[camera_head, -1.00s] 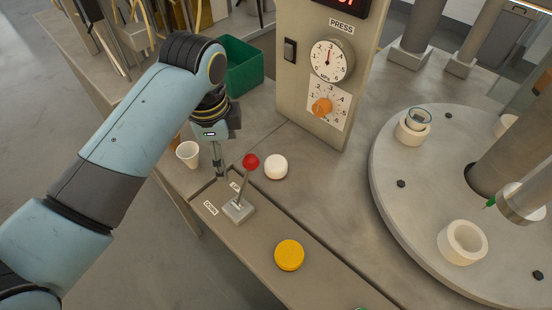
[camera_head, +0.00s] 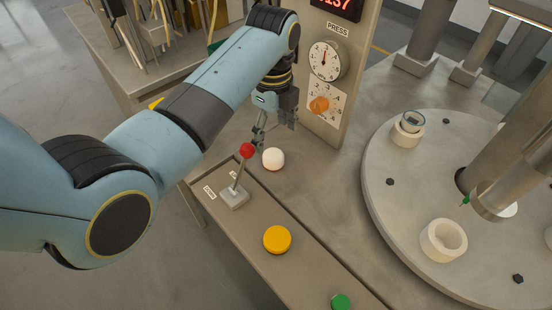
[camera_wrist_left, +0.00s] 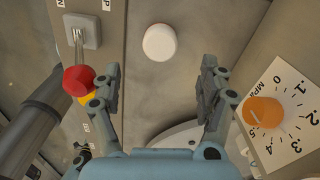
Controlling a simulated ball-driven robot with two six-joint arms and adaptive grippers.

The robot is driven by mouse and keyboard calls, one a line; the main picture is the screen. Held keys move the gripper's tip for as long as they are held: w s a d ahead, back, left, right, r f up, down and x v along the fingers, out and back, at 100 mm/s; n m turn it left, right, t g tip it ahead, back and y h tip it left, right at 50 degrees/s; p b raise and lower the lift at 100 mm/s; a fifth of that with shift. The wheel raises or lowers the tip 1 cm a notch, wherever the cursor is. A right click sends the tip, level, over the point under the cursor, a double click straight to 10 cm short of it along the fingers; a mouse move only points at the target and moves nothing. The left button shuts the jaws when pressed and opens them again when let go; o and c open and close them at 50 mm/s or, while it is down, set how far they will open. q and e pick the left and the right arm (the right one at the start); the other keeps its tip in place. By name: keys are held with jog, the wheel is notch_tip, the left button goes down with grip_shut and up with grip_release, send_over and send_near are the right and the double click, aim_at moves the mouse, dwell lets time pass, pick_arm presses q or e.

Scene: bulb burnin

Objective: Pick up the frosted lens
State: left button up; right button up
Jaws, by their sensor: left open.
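The frosted lens, a white dome-like piece (camera_head: 273,158), sits on the grey bench below the gauge panel. It also shows in the left wrist view (camera_wrist_left: 159,42), ahead of and between the lines of the two fingers. My left gripper (camera_head: 275,125) is open and empty, just behind and above the lens in the head view. In the wrist view its spread fingers (camera_wrist_left: 160,76) are apart from the lens, with nothing between them. My right gripper is in neither view.
A lever with a red knob (camera_head: 247,150) stands close left of the lens; in the wrist view its knob (camera_wrist_left: 78,80) is beside a finger. The panel with an orange dial (camera_head: 319,104) rises behind. A yellow button (camera_head: 277,240) is in front, a round turntable (camera_head: 400,220) right.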

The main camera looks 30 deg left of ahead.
aim_at(274, 155)
pick_arm(q)
notch_tip(274, 155, down, 2)
jog(key=shift+f, duration=0.45)
notch_tip(274, 155, down, 6)
jog(key=shift+r+b, duration=0.1)
jog(key=shift+b, duration=0.25)
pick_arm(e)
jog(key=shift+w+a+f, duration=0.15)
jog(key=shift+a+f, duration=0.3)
pick_arm(q)
jog(key=c, duration=0.9)
